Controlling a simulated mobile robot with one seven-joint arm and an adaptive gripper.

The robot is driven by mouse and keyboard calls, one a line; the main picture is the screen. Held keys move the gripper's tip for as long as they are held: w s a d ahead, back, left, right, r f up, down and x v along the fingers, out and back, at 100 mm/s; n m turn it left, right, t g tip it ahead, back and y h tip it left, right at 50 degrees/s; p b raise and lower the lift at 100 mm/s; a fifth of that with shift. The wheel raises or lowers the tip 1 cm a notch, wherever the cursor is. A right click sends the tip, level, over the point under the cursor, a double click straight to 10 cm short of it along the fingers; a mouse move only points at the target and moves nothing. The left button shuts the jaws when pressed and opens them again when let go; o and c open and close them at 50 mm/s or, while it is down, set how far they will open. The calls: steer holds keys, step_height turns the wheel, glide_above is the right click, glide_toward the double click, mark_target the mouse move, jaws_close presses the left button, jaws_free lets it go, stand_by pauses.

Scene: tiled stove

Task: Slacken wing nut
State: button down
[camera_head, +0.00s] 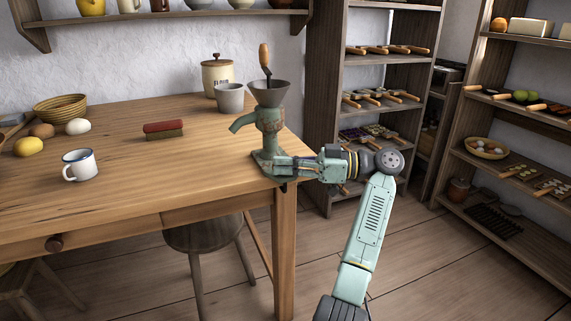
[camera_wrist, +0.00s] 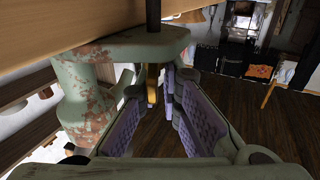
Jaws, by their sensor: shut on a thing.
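A green, rust-worn grinder (camera_head: 268,122) with a funnel top and a wooden-handled crank stands at the table's right corner. Its worn green body fills the left of the wrist view (camera_wrist: 85,105). My gripper (camera_head: 274,164) reaches in from the right at the grinder's base, by the table edge. In the wrist view its purple-padded fingers (camera_wrist: 152,92) close around a small brass-coloured piece, which looks like the wing nut (camera_wrist: 152,84). Its wings are mostly hidden between the fingers. The nut is hidden in the head view.
The wooden table (camera_head: 110,200) holds a white mug (camera_head: 80,166), a red-brown brush (camera_head: 163,130), a grey cup (camera_head: 230,98) and a flour crock (camera_head: 217,75) behind it. A stool (camera_head: 204,234) stands below. Shelves stand at the right; open floor lies between.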

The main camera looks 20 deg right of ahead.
steer(key=shift+w+a, duration=0.1)
steer(key=shift+a, duration=0.05)
steer(key=c, duration=1.8)
jaws_free()
steer(key=v, duration=1.2)
steer(key=shift+f, duration=0.1)
